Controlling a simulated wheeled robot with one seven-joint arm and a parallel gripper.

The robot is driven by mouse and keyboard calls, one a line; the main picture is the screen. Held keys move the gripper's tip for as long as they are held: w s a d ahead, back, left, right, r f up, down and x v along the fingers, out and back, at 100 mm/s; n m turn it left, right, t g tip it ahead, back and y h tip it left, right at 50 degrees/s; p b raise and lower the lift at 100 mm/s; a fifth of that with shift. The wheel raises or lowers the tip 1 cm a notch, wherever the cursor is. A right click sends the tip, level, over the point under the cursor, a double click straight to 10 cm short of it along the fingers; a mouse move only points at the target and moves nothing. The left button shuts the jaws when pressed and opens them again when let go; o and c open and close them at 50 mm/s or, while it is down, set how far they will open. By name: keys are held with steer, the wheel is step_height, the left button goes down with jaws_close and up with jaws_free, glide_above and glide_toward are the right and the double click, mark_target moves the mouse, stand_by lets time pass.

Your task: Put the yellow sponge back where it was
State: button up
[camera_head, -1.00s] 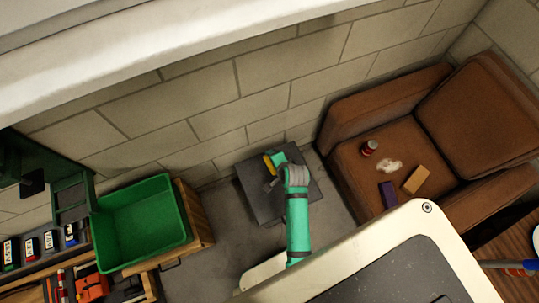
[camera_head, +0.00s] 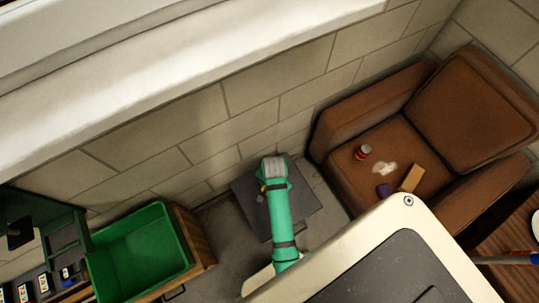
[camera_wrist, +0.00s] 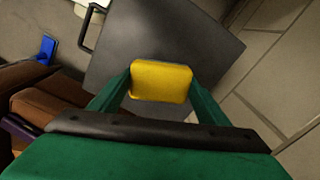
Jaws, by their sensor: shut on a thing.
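The yellow sponge (camera_wrist: 161,82) is held between the two green fingers of my gripper (camera_wrist: 160,86) in the wrist view. The fingers press on its left and right sides. In the wrist view a dark grey square surface (camera_wrist: 125,40) lies beyond the sponge; I cannot tell whether the sponge touches it. In the head view my gripper is over this same dark square (camera_head: 305,208), mostly hidden by my arm. Only a small yellow bit of the sponge (camera_head: 263,187) shows there.
A brown armchair (camera_head: 345,120) stands to the right, with a red can (camera_head: 362,152), a tan block (camera_head: 411,179) and a purple block (camera_head: 384,190) on its seat. A green bin (camera_head: 150,212) stands left. A block wall (camera_head: 270,90) is close behind the dark square.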

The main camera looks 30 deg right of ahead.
steer(key=w+f, duration=0.2)
steer(key=w+d+f, duration=0.1)
steer(key=w+f, duration=0.3)
steer(key=shift+d+f, duration=0.25)
steer(key=shift+d, duration=0.05)
steer(key=shift+f, duration=1.45)
steer(key=o, duration=0.9)
step_height(320, 180, up, 12)
steer(key=shift+s, duration=0.15)
